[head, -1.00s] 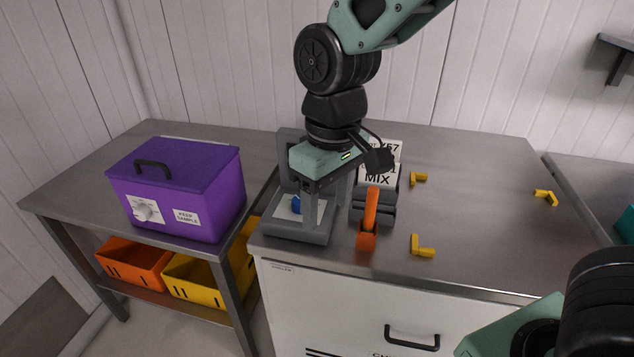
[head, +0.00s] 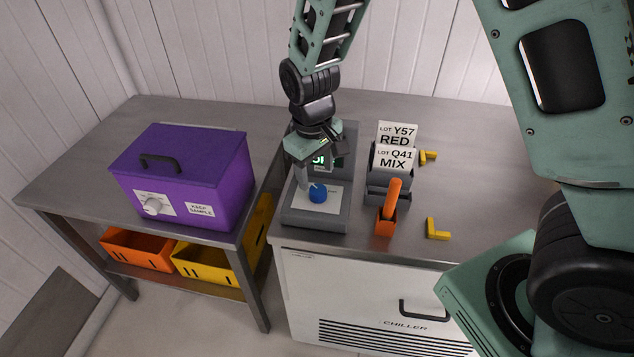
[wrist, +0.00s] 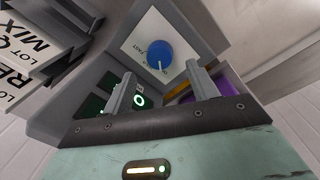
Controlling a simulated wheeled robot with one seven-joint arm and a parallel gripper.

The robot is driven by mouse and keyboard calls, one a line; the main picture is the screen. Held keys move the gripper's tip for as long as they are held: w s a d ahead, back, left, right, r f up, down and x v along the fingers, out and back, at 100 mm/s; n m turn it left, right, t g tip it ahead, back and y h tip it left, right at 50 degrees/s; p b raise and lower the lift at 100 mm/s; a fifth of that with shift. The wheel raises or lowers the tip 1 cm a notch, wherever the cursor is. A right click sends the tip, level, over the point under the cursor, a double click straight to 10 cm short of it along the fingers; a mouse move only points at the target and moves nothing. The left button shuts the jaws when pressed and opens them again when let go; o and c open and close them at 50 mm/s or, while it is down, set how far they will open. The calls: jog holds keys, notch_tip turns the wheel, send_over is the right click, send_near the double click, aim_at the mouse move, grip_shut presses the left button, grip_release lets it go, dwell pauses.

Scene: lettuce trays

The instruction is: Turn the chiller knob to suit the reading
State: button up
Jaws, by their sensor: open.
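The blue knob (head: 318,193) sits on the white plate of a grey control unit (head: 316,219) on the metal counter. A white pointer line shows on the knob (wrist: 160,54) in the wrist view, toward the gripper side of the picture. A display (head: 322,161) with green characters stands upright behind it. My arm partly covers it, and I cannot read the full reading. My gripper (head: 306,182) is open and empty, pointing down just behind and left of the knob in the head view. In the wrist view the knob appears beyond the two fingertips (wrist: 160,73), apparently not touched.
Right of the unit stand a holder with lot cards (head: 395,150) and an orange-handled item (head: 390,212). Yellow pieces (head: 438,229) lie nearby. A purple box (head: 185,176) with a white dial stands left. The white chiller front (head: 375,295) is below.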

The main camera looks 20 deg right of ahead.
aim_at(318, 189)
jog(key=shift+w+d+f, duration=0.1)
jog(key=shift+f, duration=1.25)
jog(key=shift+d+f, duration=0.1)
jog(key=shift+f, duration=1.2)
jog(key=c, duration=1)
